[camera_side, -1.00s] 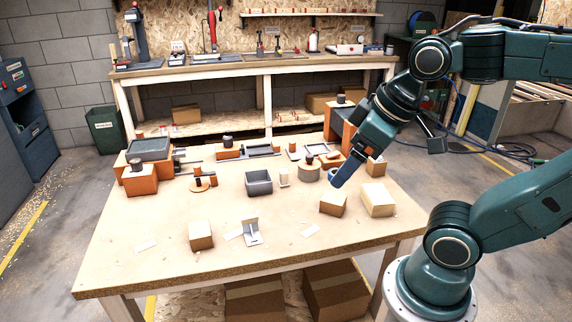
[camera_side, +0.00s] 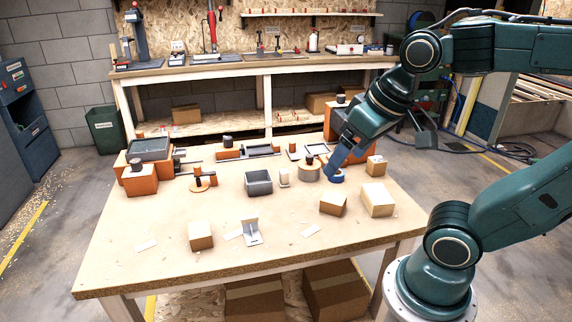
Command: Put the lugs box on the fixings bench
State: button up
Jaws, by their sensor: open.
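Several small cardboard boxes stand on the wooden worktable (camera_side: 120,255): one at the front left (camera_side: 200,237), one right of centre (camera_side: 332,203), a paler one beside it (camera_side: 377,200), and a smaller one behind (camera_side: 376,166). No label is readable, so I cannot tell which is the lugs box. I also cannot tell which surface is the fixings bench; a long back bench (camera_side: 200,73) stands against the wall. My gripper (camera_side: 332,175) is open and points down at the table's right rear, behind the right-of-centre box.
Orange fixtures (camera_side: 140,181) line the left and rear. Orange blocks stand behind my gripper. The front left of the table is mostly clear.

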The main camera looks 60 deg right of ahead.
jog(key=w+d+m+g+h, duration=0.1)
jog(key=w+d+m+g, duration=0.2)
jog(key=w+d+m, duration=0.5)
jog(key=m+g+y, duration=0.1)
jog(key=m+g, duration=0.6)
jog(key=m, duration=1.8)
send_over(333, 197)
jog(key=w, duration=0.5)
notch_tip(333, 197, down, 18)
jog(key=shift+a+x, duration=0.15)
jog(key=shift+x, duration=2)
jog(key=shift+a+x, duration=0.2)
jog(key=shift+x, duration=1.95)
jog(key=shift+w+f, duration=0.1)
jog(key=shift+f, duration=0.05)
jog(key=shift+x, duration=2.5)
jog(key=shift+w, duration=0.1)
jog(key=shift+c, duration=0.2)
